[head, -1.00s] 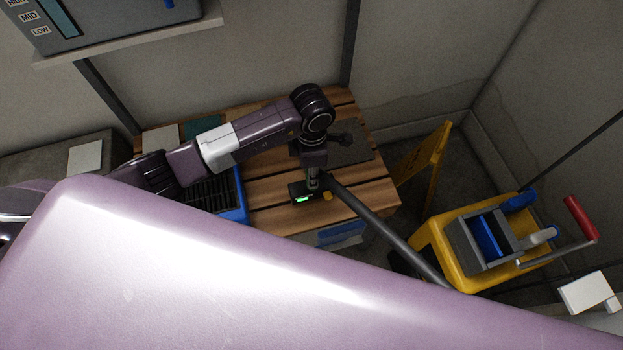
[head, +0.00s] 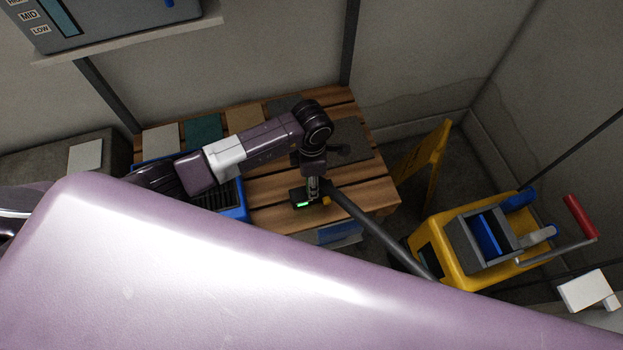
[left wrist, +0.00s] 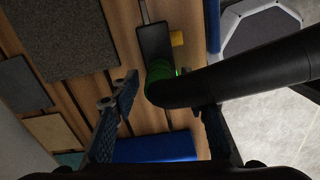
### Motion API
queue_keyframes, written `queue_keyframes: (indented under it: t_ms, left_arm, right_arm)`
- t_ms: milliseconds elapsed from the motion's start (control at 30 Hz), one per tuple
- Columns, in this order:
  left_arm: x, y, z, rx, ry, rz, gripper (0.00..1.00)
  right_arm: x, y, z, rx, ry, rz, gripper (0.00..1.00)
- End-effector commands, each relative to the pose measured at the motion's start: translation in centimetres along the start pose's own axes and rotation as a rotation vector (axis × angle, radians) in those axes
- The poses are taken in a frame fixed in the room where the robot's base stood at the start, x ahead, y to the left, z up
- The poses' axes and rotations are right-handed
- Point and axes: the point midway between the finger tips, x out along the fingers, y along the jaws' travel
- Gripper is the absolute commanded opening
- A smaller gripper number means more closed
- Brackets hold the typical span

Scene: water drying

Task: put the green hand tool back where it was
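In the left wrist view a green part (left wrist: 158,70), which looks like the green hand tool, shows at the end of a thick black tube (left wrist: 245,78). It overlaps a black box (left wrist: 154,40) with a yellow knob. The tube runs off to the right and hides part of one finger. My left gripper (left wrist: 165,105) has its fingers apart around the tube's end, with a gap beside the left finger. In the head view my left gripper (head: 313,188) is low over the table's front right, by the box with a green light (head: 302,203). Contact there is hidden.
The slatted wooden table (head: 285,218) carries a blue crate (head: 243,212) and several flat tiles, one green (head: 203,131). A yellow bucket (head: 455,272) and a yellow floor sign (head: 425,160) stand to its right. My pale body covers the lower head view.

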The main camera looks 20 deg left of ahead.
Motion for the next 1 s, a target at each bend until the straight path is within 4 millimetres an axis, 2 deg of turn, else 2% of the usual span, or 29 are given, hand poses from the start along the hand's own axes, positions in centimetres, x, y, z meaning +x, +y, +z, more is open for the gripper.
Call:
queue_keyframes:
  t_ms: [267,367,733,900,1000]
  left_arm:
    - [-0.7,0.1,0.0,0.001,-0.001,0.002,0.41]
    - [-2.1,0.2,0.0,0.001,-0.002,0.004,0.41]
    - [-9.7,0.1,0.0,0.001,-0.001,0.004,0.41]
    - [-11.7,0.1,0.0,0.000,-0.001,0.002,0.41]
    - [-12.2,0.0,0.0,0.000,0.001,0.000,0.41]
  right_arm:
    - [-0.3,0.0,0.0,0.000,0.000,0.000,0.00]
    - [0.1,0.0,0.1,0.000,0.000,0.000,0.00]
    - [1.5,0.0,0.2,-0.001,0.000,0.001,0.00]
    - [1.8,0.2,0.3,-0.001,-0.001,0.002,0.00]
    - [1.8,0.2,0.3,-0.002,-0.001,0.003,0.00]
